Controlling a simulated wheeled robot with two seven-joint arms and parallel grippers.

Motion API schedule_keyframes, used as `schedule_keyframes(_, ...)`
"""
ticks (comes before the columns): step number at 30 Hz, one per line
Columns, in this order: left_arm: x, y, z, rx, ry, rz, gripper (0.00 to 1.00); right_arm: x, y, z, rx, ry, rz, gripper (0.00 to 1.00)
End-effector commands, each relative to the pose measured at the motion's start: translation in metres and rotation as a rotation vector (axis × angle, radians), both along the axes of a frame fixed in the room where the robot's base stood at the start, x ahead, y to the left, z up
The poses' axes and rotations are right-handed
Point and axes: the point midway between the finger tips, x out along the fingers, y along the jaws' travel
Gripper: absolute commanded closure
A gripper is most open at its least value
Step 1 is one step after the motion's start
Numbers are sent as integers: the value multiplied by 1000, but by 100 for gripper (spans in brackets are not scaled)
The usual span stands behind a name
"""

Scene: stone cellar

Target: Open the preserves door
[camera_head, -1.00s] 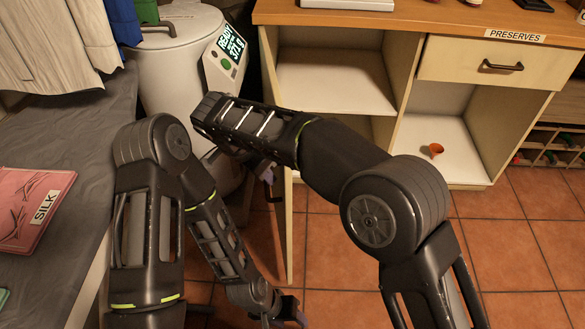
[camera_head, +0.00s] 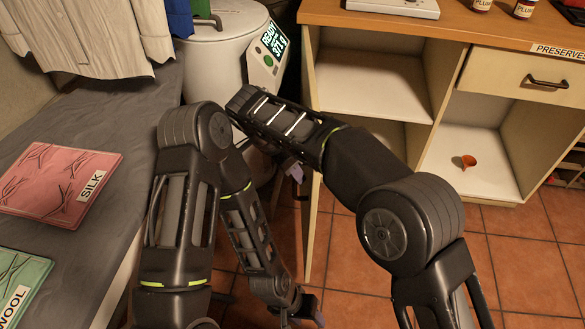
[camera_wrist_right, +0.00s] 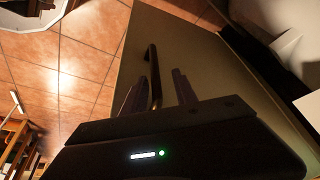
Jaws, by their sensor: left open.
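The preserves cabinet (camera_head: 440,66) has a "PRESERVES" label (camera_head: 560,50) on its counter edge. Its pale door (camera_head: 313,200) stands swung out at the left, seen nearly edge-on, and the shelves behind are exposed. My right gripper (camera_head: 294,172) is at the door's outer face, partly hidden by my arm. In the right wrist view, the door panel (camera_wrist_right: 205,70) fills the middle. Its dark bar handle (camera_wrist_right: 153,75) lies between my right gripper's spread fingers (camera_wrist_right: 158,92), with a gap to the right finger. My left gripper (camera_head: 303,308) is open, low over the floor, away from the door.
A drawer (camera_head: 525,76) is shut under the counter. A small orange cup (camera_head: 468,162) lies in the lower compartment. A white drum (camera_head: 212,70) with a display stands left of the cabinet. A grey-topped table (camera_head: 120,100) with cloths runs along the left. Tiled floor is clear at front right.

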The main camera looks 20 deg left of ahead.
Motion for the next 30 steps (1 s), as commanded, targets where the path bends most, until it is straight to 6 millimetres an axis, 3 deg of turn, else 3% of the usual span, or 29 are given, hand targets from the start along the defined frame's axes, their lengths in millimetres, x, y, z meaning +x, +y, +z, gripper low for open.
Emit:
schedule_keyframes(8,0,0,2,0,0,0,50,-1,1,7,1,2,0,66)
schedule_keyframes(16,0,0,12,0,0,-1,50,0,1,52,2,-1,0,66)
schedule_keyframes(21,0,0,38,0,-1,-3,50,0,1,88,1,-5,2,66)
schedule_keyframes(30,0,0,47,0,-1,-3,50,0,1,101,0,0,1,66)
